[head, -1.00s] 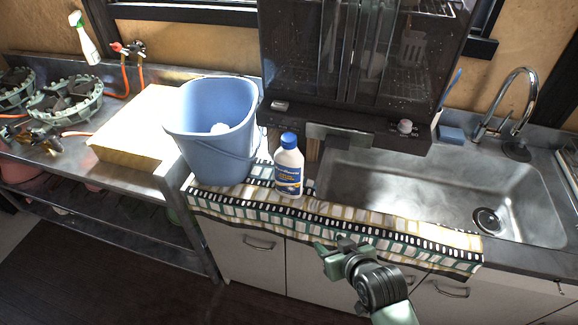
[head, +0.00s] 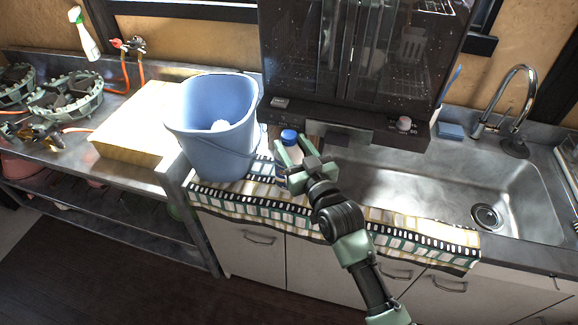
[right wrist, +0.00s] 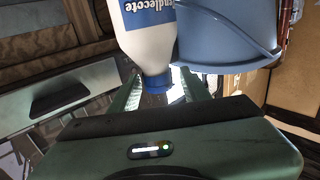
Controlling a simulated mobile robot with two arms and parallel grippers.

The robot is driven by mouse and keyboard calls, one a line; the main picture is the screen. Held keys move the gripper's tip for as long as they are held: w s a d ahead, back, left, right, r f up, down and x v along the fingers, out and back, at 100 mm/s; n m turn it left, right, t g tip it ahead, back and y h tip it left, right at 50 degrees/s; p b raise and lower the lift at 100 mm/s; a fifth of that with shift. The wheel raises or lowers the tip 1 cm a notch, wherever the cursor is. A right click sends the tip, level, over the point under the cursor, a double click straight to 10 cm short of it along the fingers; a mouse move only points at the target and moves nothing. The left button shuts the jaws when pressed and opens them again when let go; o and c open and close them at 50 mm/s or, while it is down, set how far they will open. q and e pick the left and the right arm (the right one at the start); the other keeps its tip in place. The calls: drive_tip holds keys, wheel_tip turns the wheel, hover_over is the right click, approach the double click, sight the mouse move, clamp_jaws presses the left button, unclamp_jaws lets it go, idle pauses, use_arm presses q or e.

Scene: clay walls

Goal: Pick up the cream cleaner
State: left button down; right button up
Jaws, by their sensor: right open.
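The cream cleaner is a white bottle with a blue cap (head: 289,137) and a blue label, standing on the patterned cloth at the counter's front edge. My right gripper (head: 303,158) is open at the bottle, in front of its upper part, and hides much of the label. In the right wrist view the bottle (right wrist: 148,44) appears upside down, with its cap between the two spread fingers (right wrist: 158,92). I cannot tell whether the fingers touch it. My left gripper is not in view.
A blue bucket (head: 213,130) stands close to the bottle's left. A dark cabinet (head: 362,70) stands behind it. The metal sink (head: 440,185) with a tap (head: 525,100) is to the right. The patterned cloth (head: 400,232) covers the counter's front edge.

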drive_tip(key=p+x, duration=0.1)
drive_tip(key=x, duration=0.5)
drive_tip(key=shift+d+r+p, duration=0.1)
drive_tip(key=shift+d+p, duration=0.1)
drive_tip(key=shift+p, duration=0.1)
drive_tip(key=shift+c, duration=0.4)
clamp_jaws()
drive_tip(key=shift+r, duration=0.15)
